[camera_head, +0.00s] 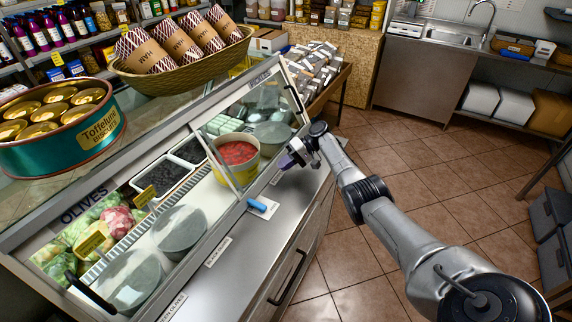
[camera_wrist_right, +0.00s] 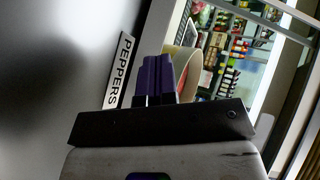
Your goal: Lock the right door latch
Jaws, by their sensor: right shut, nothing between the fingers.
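The glass display counter fills the left and middle of the head view. Its right glass door (camera_head: 228,172) has a pale metal frame, and a black handle (camera_head: 291,98) shows at the right end. I cannot make out the latch itself. My right gripper (camera_head: 287,160) is beside the counter's right end, just above the steel ledge (camera_head: 240,232). In the right wrist view its purple fingers (camera_wrist_right: 156,77) are together and empty, with a "PEPPERS" label (camera_wrist_right: 119,69) to their left. Whether they touch anything is unclear. My left gripper is not in view.
A yellow tub of red food (camera_head: 238,160) stands behind the glass near my right gripper. Tiled floor (camera_head: 410,160) is clear at right.

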